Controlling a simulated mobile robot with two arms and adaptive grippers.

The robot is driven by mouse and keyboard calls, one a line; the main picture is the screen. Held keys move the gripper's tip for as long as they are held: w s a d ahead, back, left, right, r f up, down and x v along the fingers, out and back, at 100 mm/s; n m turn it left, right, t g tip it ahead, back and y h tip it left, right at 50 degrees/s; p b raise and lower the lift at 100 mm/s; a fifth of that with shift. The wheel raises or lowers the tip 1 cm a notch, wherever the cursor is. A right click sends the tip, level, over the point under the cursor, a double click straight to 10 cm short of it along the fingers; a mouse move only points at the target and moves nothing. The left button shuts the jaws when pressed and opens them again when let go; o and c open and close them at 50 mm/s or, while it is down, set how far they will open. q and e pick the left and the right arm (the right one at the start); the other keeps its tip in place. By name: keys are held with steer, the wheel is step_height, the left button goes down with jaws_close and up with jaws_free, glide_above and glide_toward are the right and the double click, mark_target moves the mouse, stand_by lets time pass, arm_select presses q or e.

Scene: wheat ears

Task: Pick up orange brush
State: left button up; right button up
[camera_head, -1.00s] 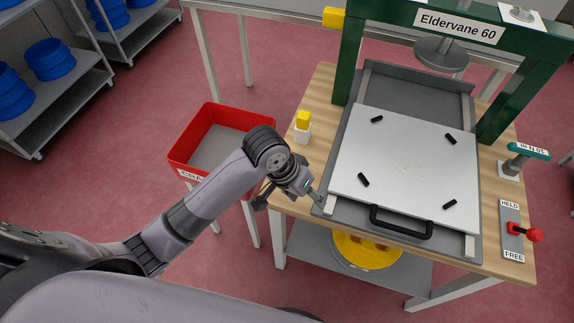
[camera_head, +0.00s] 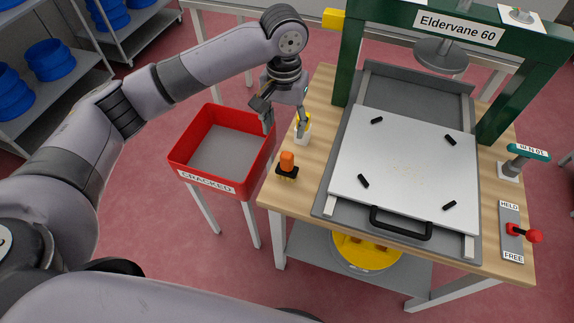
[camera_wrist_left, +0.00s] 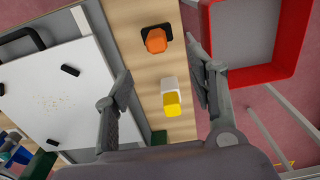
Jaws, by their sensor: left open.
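The orange brush (camera_head: 287,165) stands upright on the wooden table near its left edge, with an orange handle and dark bristles at its base. It also shows in the left wrist view (camera_wrist_left: 156,41), near the top and beyond the fingertips. My left gripper (camera_head: 284,128) is open above the table's left edge, behind the brush and apart from it. My right gripper is not in view.
The red bin labelled CRACKED (camera_head: 204,181) stands left of the table. A white plate (camera_head: 405,160) with black pegs and a dark handle (camera_head: 400,224) lies in a grey tray right of the brush. The green press frame (camera_head: 350,60) rises behind. A red lever (camera_head: 533,235) is at the right.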

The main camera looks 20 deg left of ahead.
mark_target(287, 154)
arm_select(q)
step_height(287, 154, down, 8)
steer(key=shift+f+p, duration=0.15)
steer(key=shift+p, duration=0.35)
steer(key=f, duration=0.1)
steer(key=f+p, duration=0.1)
steer(key=f, duration=0.2)
steer(key=shift+d, duration=0.3)
steer(key=shift+f, duration=0.65)
steer(key=shift+c, duration=0.4)
steer(key=c, duration=1.1)
jaws_close()
steer(key=shift+r, duration=0.1)
